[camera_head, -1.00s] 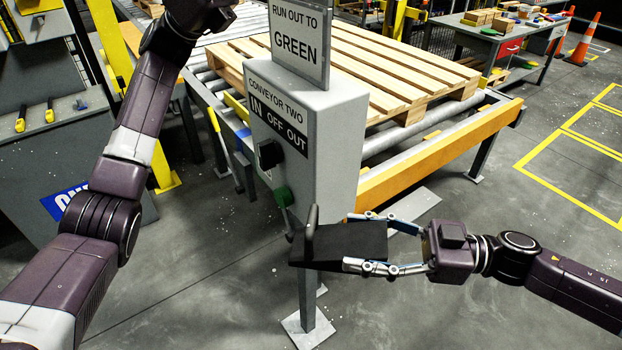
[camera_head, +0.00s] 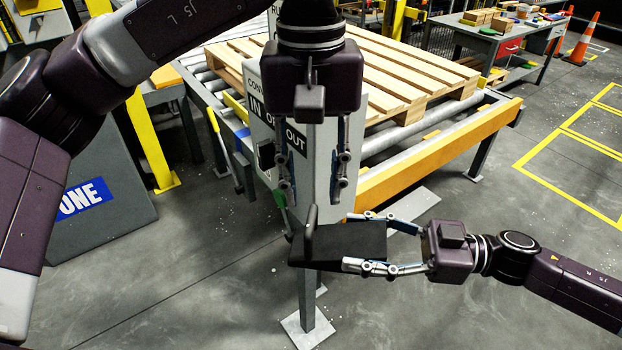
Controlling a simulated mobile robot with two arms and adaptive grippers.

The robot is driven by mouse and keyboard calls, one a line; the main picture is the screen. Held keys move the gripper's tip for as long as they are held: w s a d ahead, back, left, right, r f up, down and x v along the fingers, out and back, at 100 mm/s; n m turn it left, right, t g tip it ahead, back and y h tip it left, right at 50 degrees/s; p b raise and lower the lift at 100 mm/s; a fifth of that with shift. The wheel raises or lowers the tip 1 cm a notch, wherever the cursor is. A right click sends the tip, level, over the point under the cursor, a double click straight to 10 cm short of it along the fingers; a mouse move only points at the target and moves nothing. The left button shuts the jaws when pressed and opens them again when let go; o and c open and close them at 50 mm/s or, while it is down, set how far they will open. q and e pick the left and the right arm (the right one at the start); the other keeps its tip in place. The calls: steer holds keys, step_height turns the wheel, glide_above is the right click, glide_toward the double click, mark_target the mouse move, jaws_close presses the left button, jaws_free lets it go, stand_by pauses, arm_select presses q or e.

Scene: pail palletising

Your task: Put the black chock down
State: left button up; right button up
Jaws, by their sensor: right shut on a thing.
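The black chock (camera_head: 345,246) is a dark wedge with a grey upright handle (camera_head: 311,226) at its left end. My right gripper (camera_head: 372,243) comes in from the right and is shut on the chock's right end, holding it in the air in front of the control box's post. My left gripper (camera_head: 312,190) points down from above, its fingers apart and empty. Its fingertips are just above the chock, near the handle, with the handle below and between them in the picture. I cannot tell whether they touch it.
The grey control box (camera_head: 330,150) stands behind the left gripper, which hides much of its labels. Its post (camera_head: 307,300) meets the floor below the chock. A wooden pallet (camera_head: 400,75) lies on the roller conveyor (camera_head: 430,165) behind.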

mark_target(310, 232)
arm_select(q)
steer(key=shift+w+a+f, duration=0.1)
steer(key=shift+a+f, duration=0.1)
steer(key=shift+f, duration=0.1)
step_height(310, 232, down, 12)
steer(key=shift+r, duration=0.25)
jaws_close()
steer(key=shift+r, duration=0.1)
arm_select(e)
steer(key=o, duration=1.6)
steer(key=shift+c, duration=0.2)
steer(key=shift+o, duration=0.2)
steer(key=shift+d, duration=0.15)
